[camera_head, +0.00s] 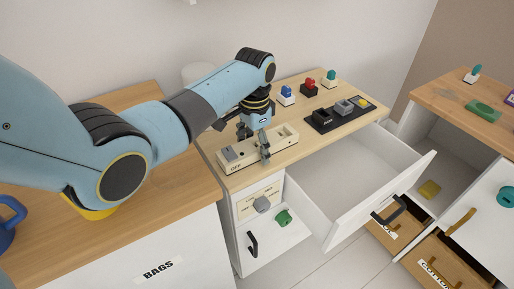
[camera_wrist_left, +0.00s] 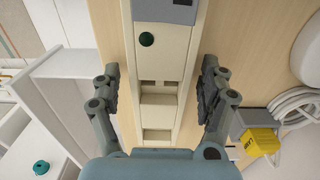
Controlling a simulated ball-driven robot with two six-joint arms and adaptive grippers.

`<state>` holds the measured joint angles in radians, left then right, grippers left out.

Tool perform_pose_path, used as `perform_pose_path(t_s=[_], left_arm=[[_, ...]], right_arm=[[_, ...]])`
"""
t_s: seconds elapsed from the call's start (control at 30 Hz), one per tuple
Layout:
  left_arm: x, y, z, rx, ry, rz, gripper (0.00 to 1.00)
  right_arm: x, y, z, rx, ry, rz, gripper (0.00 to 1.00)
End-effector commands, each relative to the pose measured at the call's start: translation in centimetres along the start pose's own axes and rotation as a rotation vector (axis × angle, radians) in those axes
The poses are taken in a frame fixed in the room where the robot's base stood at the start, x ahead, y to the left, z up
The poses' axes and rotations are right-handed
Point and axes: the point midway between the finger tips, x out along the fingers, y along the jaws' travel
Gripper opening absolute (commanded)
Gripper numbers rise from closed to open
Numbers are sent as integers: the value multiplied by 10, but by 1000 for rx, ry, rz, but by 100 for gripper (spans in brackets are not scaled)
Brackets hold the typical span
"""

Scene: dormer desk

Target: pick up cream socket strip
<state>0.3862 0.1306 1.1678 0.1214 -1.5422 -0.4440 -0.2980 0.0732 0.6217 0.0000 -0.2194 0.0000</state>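The cream socket strip (camera_head: 285,136) lies on the wooden desk top near its front left, with an OFF label beside its near end. In the left wrist view the strip (camera_wrist_left: 160,75) runs from top to bottom between the fingers, showing a dark green button, square recesses and a grey part at the top. My left gripper (camera_head: 255,145) is open, pointing down over the strip, one finger along each long side. In the wrist view the fingers (camera_wrist_left: 160,92) look apart from the strip's sides. My right gripper is not in view.
A black tray (camera_head: 327,125) with blocks stands further right on the desk, with several coloured-knob pieces behind it. An open white drawer (camera_head: 345,165) juts out at the front. A yellow plug (camera_wrist_left: 258,141) and white cable (camera_wrist_left: 296,103) lie right of the strip in the wrist view.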

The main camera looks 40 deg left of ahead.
Motion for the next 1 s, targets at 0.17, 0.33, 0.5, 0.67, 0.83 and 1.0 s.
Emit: perform_pose_path(t_s=[0.17, 0.33, 0.5, 0.67, 0.83, 1.0], left_arm=[[0, 0, 0, 0, 0, 0, 51], [0, 0, 0, 0, 0, 0, 29], [0, 0, 0, 0, 0, 0, 7], [-1, 0, 0, 0, 1, 0, 6], [-5, 0, -1, 0, 3, -1, 6], [-23, -1, -1, 0, 5, -3, 6]], right_arm=[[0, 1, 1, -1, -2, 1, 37], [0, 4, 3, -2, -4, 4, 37], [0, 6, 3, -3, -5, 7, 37], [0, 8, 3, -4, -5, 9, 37], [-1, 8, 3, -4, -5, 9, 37], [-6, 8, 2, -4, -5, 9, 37]])
